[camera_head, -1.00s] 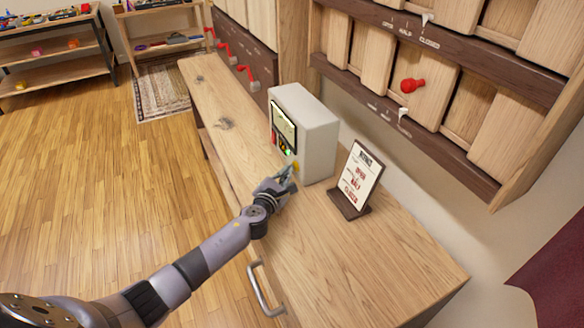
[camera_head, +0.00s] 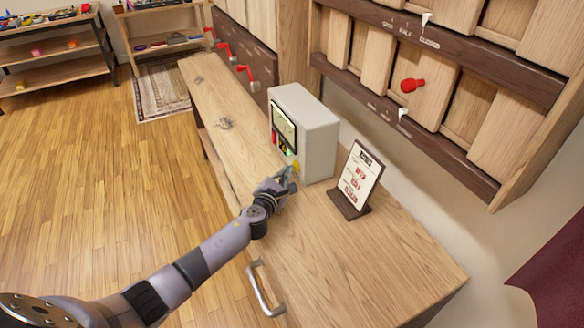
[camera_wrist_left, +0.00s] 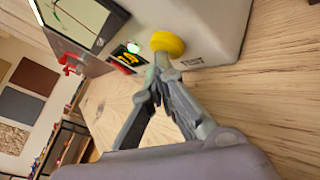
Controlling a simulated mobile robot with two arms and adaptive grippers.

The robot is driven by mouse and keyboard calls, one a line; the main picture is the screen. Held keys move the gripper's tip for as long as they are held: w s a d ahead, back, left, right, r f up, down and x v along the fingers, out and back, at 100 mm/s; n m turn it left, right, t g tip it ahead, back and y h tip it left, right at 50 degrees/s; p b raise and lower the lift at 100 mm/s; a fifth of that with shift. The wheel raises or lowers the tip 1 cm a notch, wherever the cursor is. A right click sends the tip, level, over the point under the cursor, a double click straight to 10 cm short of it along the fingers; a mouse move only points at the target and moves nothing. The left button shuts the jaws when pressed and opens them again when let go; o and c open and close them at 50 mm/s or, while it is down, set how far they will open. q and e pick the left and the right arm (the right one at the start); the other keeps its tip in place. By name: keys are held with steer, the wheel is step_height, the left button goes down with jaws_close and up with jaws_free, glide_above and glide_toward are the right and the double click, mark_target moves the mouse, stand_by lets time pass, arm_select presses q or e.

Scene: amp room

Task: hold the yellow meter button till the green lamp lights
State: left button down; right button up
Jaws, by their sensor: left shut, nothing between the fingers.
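The pale meter box (camera_head: 318,144) stands on the wooden counter, with a screen on its face. Its yellow button (camera_head: 296,166) shows just past my left gripper (camera_head: 291,173), and large in the left wrist view (camera_wrist_left: 167,42). The left gripper is shut and empty. In the wrist view its fingertips (camera_wrist_left: 163,66) are right at the lower edge of the button; I cannot tell whether they touch it. The green lamp (camera_wrist_left: 133,47) beside the button looks bright, pale green, and also shows bright in the head view (camera_head: 289,152). My right gripper is not in view.
A small sign (camera_head: 358,178) on a dark stand is right of the meter. Wooden panels with a red knob (camera_head: 412,85) are on the wall. Red levers (camera_head: 245,75) line the back of the counter. A metal handle (camera_head: 263,289) sticks out at the counter's front. The right counter top is clear.

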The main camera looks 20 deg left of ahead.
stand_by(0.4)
arm_select(q)
steer(key=shift+s+a, duration=0.6)
steer(key=shift+s, duration=0.15)
steer(key=shift+a, duration=0.1)
steer(key=shift+s+a, duration=0.25)
steer(key=shift+s, duration=0.05)
steer(key=shift+s+a+p, duration=0.35)
steer(key=shift+s+a, duration=1)
steer(key=shift+s, duration=0.2)
